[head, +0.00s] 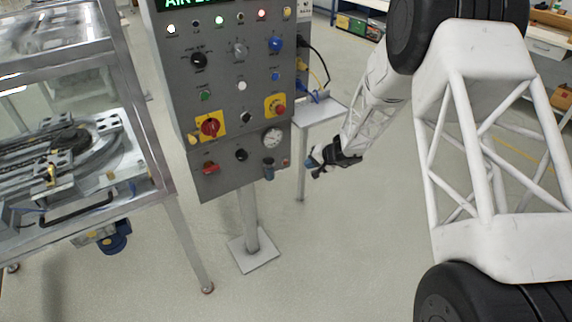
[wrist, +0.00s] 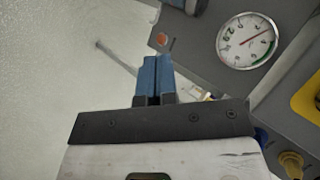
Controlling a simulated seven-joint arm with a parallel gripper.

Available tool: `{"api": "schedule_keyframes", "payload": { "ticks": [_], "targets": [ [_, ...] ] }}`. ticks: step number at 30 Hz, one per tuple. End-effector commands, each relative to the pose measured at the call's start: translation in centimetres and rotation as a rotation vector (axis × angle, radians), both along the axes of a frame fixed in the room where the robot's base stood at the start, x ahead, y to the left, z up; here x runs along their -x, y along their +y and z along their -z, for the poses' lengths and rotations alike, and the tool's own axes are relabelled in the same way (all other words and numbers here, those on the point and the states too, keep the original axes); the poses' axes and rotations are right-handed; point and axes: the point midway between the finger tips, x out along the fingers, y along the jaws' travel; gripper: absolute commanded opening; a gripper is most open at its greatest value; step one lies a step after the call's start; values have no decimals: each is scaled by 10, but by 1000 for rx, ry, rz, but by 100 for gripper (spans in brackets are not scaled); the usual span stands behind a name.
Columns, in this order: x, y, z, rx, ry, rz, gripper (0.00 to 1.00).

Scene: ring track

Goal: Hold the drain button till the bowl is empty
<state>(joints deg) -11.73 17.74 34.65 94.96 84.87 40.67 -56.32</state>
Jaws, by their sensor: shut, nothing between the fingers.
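The small orange-red button (head: 285,162) sits at the lower right corner of the grey control panel. Beside it hangs a small dark bluish bowl (head: 268,170); its contents cannot be made out. My gripper (head: 314,168) is to the right of the panel at about the button's height, with a gap between them in the head view. In the wrist view my blue fingers (wrist: 157,60) are shut together and empty. The button (wrist: 162,39) shows just beyond their tips, not visibly pressed. Part of the bowl (wrist: 187,4) is cut off at the top edge.
A pressure gauge (head: 272,137) is just above the bowl; it also shows in the wrist view (wrist: 247,40). The panel (head: 225,110) carries several knobs and switches. A small side table (head: 320,112) with cables stands behind. A caged machine (head: 80,160) is at left.

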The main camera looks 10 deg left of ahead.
Motion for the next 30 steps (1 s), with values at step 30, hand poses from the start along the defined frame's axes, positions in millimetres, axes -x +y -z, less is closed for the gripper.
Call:
{"api": "schedule_keyframes", "payload": {
  "ticks": [30],
  "targets": [
    [-33, 32, 130, -23, 1, 90, 0]
  ]
}}
